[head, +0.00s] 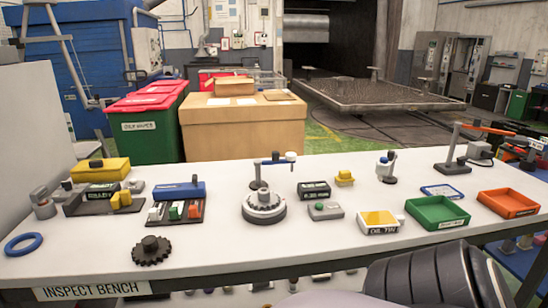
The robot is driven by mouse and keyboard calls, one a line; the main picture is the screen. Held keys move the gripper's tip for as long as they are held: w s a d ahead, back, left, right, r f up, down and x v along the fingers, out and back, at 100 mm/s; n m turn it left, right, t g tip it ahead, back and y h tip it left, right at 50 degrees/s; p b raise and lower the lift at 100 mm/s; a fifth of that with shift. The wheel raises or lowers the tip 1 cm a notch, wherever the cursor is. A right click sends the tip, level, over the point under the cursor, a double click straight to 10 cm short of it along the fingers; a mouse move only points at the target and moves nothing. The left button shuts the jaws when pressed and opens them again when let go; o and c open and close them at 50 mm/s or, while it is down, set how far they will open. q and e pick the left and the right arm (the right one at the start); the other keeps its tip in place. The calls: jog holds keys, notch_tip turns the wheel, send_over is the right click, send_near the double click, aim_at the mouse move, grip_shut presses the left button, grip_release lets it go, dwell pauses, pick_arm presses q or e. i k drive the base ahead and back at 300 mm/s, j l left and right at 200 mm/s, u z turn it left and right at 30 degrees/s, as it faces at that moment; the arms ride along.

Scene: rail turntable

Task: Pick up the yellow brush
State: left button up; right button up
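A small yellow block-shaped object (344,178), perhaps the yellow brush, lies on the white bench (215,245) right of centre, behind the oil tin. It is too small to make out bristles. Other yellow things are a yellow-topped box (101,170) at the back left and small yellow pieces (121,199) on a dark holder in front of it. Neither of my grippers shows. A dark ribbed part at the bottom right looks like part of my arm.
Green (437,213) and orange (507,203) trays stand right. The front middle is clear.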

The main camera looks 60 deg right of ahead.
aim_at(345, 179)
jog(key=z, duration=2)
